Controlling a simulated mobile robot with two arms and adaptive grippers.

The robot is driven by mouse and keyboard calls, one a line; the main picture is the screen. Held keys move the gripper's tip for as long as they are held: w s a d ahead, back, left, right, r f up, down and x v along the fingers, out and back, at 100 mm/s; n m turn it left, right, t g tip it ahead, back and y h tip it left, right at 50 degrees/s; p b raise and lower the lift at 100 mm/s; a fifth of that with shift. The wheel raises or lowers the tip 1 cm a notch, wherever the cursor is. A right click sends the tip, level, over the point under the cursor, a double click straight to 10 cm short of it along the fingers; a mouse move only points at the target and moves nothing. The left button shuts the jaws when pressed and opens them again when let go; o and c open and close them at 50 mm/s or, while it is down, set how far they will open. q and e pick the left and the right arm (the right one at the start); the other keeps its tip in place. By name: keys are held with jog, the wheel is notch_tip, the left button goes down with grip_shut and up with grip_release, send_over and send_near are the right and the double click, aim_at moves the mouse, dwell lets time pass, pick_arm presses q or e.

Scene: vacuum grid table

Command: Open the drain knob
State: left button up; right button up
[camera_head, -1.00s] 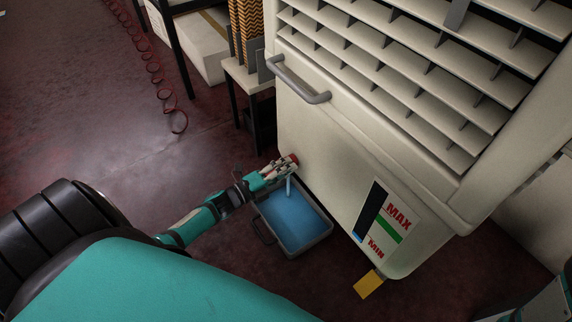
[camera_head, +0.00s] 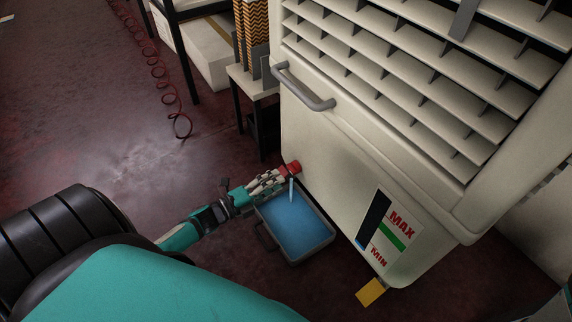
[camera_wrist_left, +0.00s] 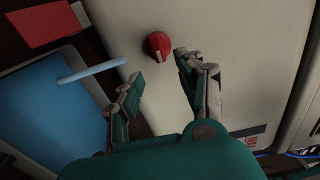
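The red drain knob (camera_head: 293,167) sits on the lower side of the cream machine (camera_head: 340,145). A pale blue stream of water (camera_head: 291,190) runs below the knob into a grey tray (camera_head: 313,252) that holds blue water. My left gripper (camera_head: 281,180) is just short of the knob. In the left wrist view its fingers (camera_wrist_left: 160,72) are spread with nothing between them, and the knob lies just beyond the tips, apart from them. My right gripper is out of view.
The level gauge (camera_head: 390,232) marked MAX and MIN is on the machine's lower right. A grey handle (camera_head: 303,88) juts from its upper side. A small stand (camera_head: 255,85) is behind the machine. A yellow piece (camera_head: 370,292) is near its base.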

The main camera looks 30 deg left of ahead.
pick_arm(q)
jog(key=v, duration=0.6)
jog(key=shift+s, duration=0.35)
jog(key=shift+a, duration=0.15)
